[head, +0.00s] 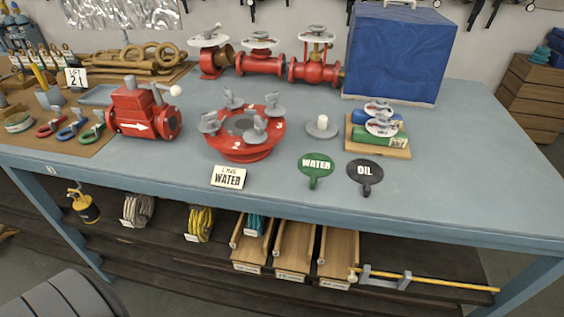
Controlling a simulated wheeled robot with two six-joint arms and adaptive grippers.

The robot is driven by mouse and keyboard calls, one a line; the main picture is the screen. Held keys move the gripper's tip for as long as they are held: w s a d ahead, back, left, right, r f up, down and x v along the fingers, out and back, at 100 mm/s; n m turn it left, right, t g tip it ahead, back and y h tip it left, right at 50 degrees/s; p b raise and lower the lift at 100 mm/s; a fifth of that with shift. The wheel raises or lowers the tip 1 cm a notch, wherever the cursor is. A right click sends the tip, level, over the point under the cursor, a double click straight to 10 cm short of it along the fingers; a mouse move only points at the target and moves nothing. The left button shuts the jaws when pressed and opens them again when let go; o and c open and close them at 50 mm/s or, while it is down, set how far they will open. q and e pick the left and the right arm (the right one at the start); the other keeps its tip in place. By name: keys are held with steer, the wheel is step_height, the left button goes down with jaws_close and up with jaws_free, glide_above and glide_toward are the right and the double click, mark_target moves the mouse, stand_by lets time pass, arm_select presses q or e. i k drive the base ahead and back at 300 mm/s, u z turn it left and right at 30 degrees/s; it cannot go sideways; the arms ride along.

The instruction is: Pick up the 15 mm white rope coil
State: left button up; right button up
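A greyish-white rope coil (139,209) sits on the dark lower shelf under the table, left of centre. A small pale label (128,224) is at its front; the writing is too small to read, so I cannot tell its size in mm. A yellow rope coil (202,223) sits to its right on the same shelf, with its own label. Neither of my grippers is in view.
The blue-grey table (450,190) overhangs the shelf (165,250). A yellow-black canister (84,204) stands left of the white coil. Wooden bins (295,247) and a yellow rod (430,283) lie right. Valves (143,112) and signs cover the tabletop. A table leg (65,232) is left.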

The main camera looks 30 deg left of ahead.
mark_target(133, 220)
steer(key=z, duration=0.9)
steer(key=k, duration=1.25)
steer(key=u, duration=1.05)
steer(key=k, duration=1.25)
steer(key=u, duration=0.8)
steer(key=i, duration=1.25)
steer(key=z, duration=0.3)
